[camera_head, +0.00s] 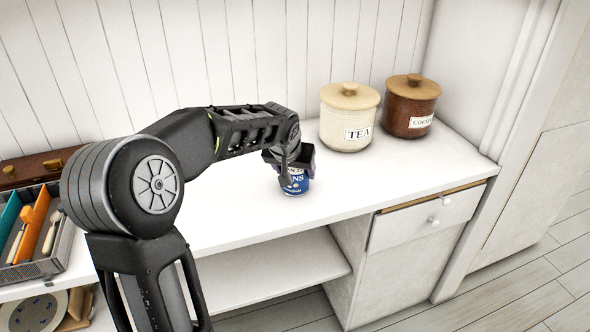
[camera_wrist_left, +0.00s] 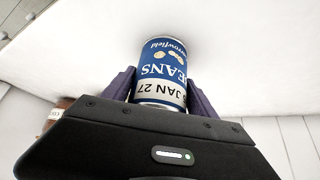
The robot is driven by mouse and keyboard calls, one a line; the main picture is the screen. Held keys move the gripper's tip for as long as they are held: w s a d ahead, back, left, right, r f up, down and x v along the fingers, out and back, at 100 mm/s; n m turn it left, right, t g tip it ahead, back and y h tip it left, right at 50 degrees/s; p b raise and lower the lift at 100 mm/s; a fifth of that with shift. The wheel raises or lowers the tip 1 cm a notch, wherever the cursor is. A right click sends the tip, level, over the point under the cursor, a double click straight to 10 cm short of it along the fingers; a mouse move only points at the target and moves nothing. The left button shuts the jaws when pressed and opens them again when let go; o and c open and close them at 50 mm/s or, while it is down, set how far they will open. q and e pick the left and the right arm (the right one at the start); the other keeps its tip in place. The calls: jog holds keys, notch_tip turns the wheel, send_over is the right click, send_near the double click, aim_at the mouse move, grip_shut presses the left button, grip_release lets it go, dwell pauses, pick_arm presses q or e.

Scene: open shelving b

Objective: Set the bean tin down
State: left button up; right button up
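The bean tin (camera_head: 296,186) is blue with a pale band and "BEANS" lettering. It is upright at the white counter (camera_head: 240,222), near its front edge. I cannot tell whether its base touches the surface. My left gripper (camera_head: 287,168) reaches over from the left and hides part of the tin's top and side. In the left wrist view the tin (camera_wrist_left: 162,72) sits between the two dark fingers of the left gripper (camera_wrist_left: 161,88), which press close on both sides. My right gripper is not in view.
A cream TEA canister (camera_head: 346,118) and a brown COCOA canister (camera_head: 408,108) stand at the back right. A cutlery tray (camera_head: 50,262) and a brown wooden box (camera_head: 38,167) are at the left. The counter right of the tin is clear. A drawer (camera_head: 420,222) is below.

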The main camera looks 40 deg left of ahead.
pick_arm(q)
jog(key=o, duration=0.4)
jog(key=shift+r, duration=0.1)
jog(key=shift+r, duration=0.2)
jog(key=v, duration=1.2)
jog(key=shift+p, duration=0.35)
jog(key=shift+f, duration=0.1)
